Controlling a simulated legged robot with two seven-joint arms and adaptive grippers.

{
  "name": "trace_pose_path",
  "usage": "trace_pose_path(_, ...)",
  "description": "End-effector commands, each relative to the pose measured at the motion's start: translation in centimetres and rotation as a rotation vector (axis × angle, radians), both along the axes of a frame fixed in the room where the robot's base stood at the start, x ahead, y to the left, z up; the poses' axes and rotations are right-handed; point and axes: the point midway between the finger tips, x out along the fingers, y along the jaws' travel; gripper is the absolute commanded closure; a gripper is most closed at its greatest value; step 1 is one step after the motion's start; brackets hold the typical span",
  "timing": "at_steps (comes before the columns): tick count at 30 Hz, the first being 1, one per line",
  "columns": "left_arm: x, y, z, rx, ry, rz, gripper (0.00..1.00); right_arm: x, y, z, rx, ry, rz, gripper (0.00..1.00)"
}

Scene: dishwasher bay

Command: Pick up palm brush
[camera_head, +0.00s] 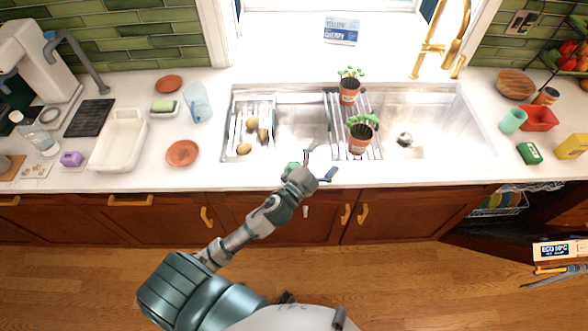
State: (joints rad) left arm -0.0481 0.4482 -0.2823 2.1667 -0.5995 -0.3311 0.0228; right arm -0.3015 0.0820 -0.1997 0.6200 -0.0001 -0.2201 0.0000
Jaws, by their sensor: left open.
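My left gripper (319,165) reaches over the front edge of the counter, just in front of the double sink. Its fingers are apart and nothing shows between them. A small green thing (292,166) shows right behind and left of the gripper at the counter edge. It may be the palm brush, but the gripper partly hides it and I cannot tell for sure. I cannot tell whether the gripper touches it. My right gripper is not in view.
The sink (300,128) holds a rack with several potatoes (252,123) at left. Two potted plants (360,138) (349,92) stand on the middle rack. A white tray (119,140) and orange plate (182,153) are left. The dishwasher rack (497,203) is at right.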

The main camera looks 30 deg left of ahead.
Motion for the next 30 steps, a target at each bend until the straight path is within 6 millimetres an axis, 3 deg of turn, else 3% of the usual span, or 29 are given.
trace_pose_path(1,0.3,-1.6,3.5,0.1,-0.137,-0.083,0.0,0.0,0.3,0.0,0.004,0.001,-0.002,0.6)
trace_pose_path(3,-0.4,-4.5,7.4,0.27,-0.331,-0.224,0.0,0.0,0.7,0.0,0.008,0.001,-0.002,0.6)
trace_pose_path(5,-1.7,-7.1,9.6,0.445,-0.489,-0.363,0.0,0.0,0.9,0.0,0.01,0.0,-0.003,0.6)
trace_pose_path(7,-3.4,-9.5,10.3,0.679,-0.641,-0.535,0.0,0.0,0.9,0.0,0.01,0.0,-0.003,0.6)
trace_pose_path(10,-5.3,-10.4,8.5,1.047,-0.771,-0.78,0.0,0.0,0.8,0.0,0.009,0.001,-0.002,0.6)
trace_pose_path(13,-5.7,-7.5,5.1,1.434,-0.772,-1.012,0.0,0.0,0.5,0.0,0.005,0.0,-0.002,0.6)
trace_pose_path(16,-5.0,-1.4,2.7,1.783,-0.637,-1.203,0.0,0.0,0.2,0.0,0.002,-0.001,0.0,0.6)
trace_pose_path(18,-4.5,3.4,2.2,1.969,-0.492,-1.302,0.0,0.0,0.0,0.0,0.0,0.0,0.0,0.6)
trace_pose_path(22,-4.4,10.5,2.7,2.174,-0.235,-1.407,0.0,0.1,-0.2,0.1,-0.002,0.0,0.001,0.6)
trace_pose_path(25,-4.6,13.3,3.3,2.236,-0.119,-1.441,0.0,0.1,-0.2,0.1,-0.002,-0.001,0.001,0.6)
trace_pose_path(30,-4.4,13.5,1.4,2.248,-0.08,-1.463,0.0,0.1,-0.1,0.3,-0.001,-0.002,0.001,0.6)
